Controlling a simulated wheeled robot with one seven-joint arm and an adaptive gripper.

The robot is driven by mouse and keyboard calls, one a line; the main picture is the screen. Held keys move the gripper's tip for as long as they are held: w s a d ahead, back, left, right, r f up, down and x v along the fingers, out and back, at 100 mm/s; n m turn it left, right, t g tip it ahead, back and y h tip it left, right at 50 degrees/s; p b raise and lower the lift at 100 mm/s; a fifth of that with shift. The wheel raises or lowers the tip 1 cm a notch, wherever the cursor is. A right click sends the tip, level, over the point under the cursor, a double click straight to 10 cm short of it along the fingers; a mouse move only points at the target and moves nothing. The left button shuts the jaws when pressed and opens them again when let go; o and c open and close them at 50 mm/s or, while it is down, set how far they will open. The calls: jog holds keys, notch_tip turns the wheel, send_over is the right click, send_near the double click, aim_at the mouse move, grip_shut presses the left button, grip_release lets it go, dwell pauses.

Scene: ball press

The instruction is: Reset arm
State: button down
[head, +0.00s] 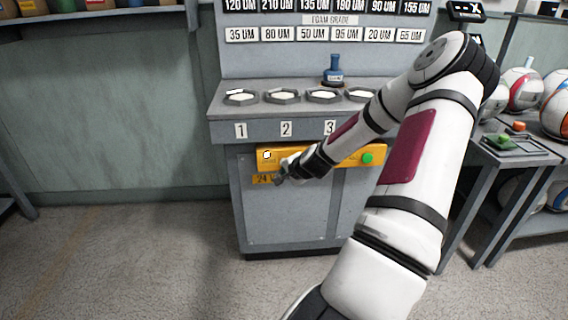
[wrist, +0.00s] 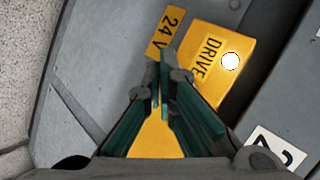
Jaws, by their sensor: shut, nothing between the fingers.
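My arm reaches across the right half of the head view toward the grey press cabinet (head: 290,220). My gripper (head: 281,179) is in front of the yellow control panel (head: 340,156) on the cabinet's front. In the wrist view my gripper (wrist: 161,75) is shut and empty, its dark green fingers together. Beyond the fingertips are the yellow "24 V" label (wrist: 166,33) and the "DRIVE" part of the panel with a round white button (wrist: 230,61). I cannot tell whether the fingertips touch the panel. My forearm hides part of the panel and counter.
The counter has several hexagonal wells (head: 240,97) with number plates below. A blue bottle (head: 334,70) stands behind them. A green button (head: 367,158) is on the panel's right end. At right, a rack holds balls (head: 522,88) and a tray (head: 515,148). Floor (head: 120,260) at left is clear.

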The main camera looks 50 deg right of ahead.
jog(key=shift+s+a, duration=0.55)
jog(key=shift+a, duration=0.1)
jog(key=w+a+r+n+g+y, duration=0.1)
jog(key=a+r+n+y, duration=0.15)
jog(key=a, duration=0.35)
jog(key=w+a+r+n+g+y, duration=0.1)
jog(key=w+a+n, duration=0.1)
jog(key=a+n, duration=0.35)
jog(key=s+a+r+n+g, duration=0.2)
jog(key=s+a+r, duration=0.15)
jog(key=a, duration=0.45)
jog(key=s+a+r+n+g, duration=0.2)
jog(key=a+r+n, duration=0.1)
jog(key=a+r, duration=0.3)
jog(key=s+a+r+n+g, duration=0.1)
jog(key=s+a+r+n, duration=0.35)
jog(key=s+a, duration=0.6)
jog(key=s+a+r+n+g, duration=0.1)
jog(key=s+a+r+n, duration=0.2)
jog(key=s+a+r, duration=0.7)
jog(key=s+d+r+t+p, duration=0.1)
jog(key=s+r+p, duration=0.1)
jog(key=r+p, duration=0.7)
jog(key=s+d+r+t+p, duration=0.1)
jog(key=d+r+t+p, duration=0.1)
jog(key=r+p, duration=0.8)
jog(key=y+p, duration=0.1)
jog(key=p, duration=0.2)
jog(key=shift+s+r, duration=0.3)
jog(key=shift+s, duration=0.05)
